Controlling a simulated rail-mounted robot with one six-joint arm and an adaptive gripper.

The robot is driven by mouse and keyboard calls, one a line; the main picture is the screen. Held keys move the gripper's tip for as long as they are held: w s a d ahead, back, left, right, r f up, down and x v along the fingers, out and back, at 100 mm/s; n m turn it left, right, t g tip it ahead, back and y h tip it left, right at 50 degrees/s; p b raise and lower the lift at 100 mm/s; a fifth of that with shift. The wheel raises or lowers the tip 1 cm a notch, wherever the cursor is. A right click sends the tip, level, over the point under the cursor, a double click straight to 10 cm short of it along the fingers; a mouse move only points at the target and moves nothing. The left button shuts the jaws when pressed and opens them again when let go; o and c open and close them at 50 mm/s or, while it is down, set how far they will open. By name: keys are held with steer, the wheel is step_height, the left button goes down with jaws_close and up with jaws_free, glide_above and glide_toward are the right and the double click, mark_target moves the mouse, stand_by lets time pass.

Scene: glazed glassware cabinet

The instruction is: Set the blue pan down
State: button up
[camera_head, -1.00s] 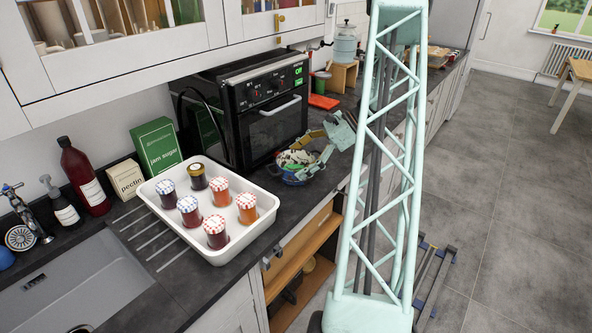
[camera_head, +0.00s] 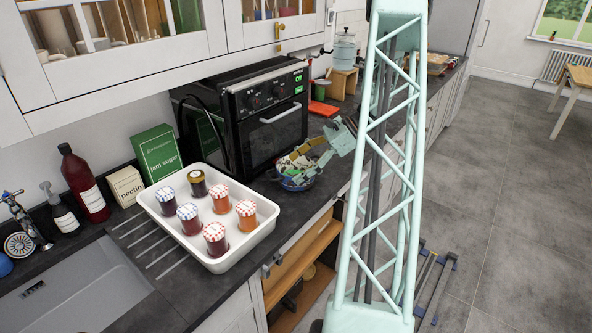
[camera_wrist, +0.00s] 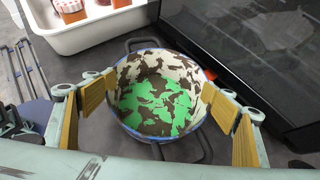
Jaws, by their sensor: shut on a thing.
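The blue pan (camera_wrist: 142,137) has a blue rim, two dark handles, and white and brown patches with green ones inside. It sits between my gripper's (camera_wrist: 157,90) two wood-coloured finger pads, which are shut on it at opposite sides. In the head view the pan (camera_head: 297,186) is upright at the counter in front of the black oven, with my gripper (camera_head: 304,160) around it. I cannot tell whether its base touches the counter; its underside is hidden.
A white tray (camera_head: 262,222) of several jars stands to the left on the dark counter (camera_head: 285,219). The black oven (camera_head: 270,125) is close behind the pan. A red board (camera_head: 323,108) lies beyond. The counter's front edge is near the pan, above an open shelf (camera_head: 303,270).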

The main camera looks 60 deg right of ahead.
steer(key=shift+r, duration=1.3)
steer(key=shift+s+a+r, duration=0.1)
steer(key=shift+a+r, duration=0.05)
steer(key=shift+a, duration=0.05)
steer(key=s+a+r+p, duration=0.1)
steer(key=s+a, duration=0.8)
steer(key=a, duration=0.3)
steer(key=shift+s+r, duration=0.15)
steer(key=shift+s, duration=0.2)
steer(key=shift+a, duration=0.1)
